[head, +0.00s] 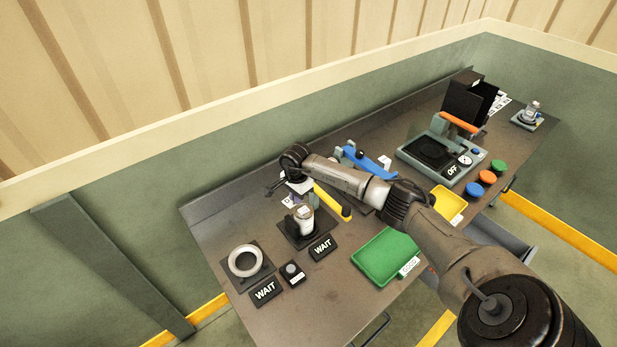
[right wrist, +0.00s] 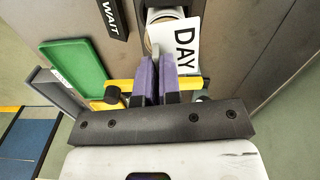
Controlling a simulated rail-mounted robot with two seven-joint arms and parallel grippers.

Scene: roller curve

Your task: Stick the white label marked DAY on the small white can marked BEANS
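The white label marked DAY (head: 303,212) is at the small white can (head: 306,228), which stands on a dark square plate left of centre in the head view. My right gripper (head: 298,196) is above and behind the can. In the right wrist view, the label (right wrist: 185,46) lies at the tips of the two purple fingers (right wrist: 157,70), which are close together and seem shut on its edge. The label covers part of the can (right wrist: 160,16), and I cannot tell whether they touch. The can's BEANS marking is not readable. My left gripper is out of view.
A WAIT sign (head: 322,247) stands in front of the can. A ring fixture (head: 245,261), a second WAIT sign (head: 265,291) and a button box (head: 292,273) are left. A yellow-handled tool (head: 333,202) and green tray (head: 384,257) are right. A press (head: 440,152) stands farther right.

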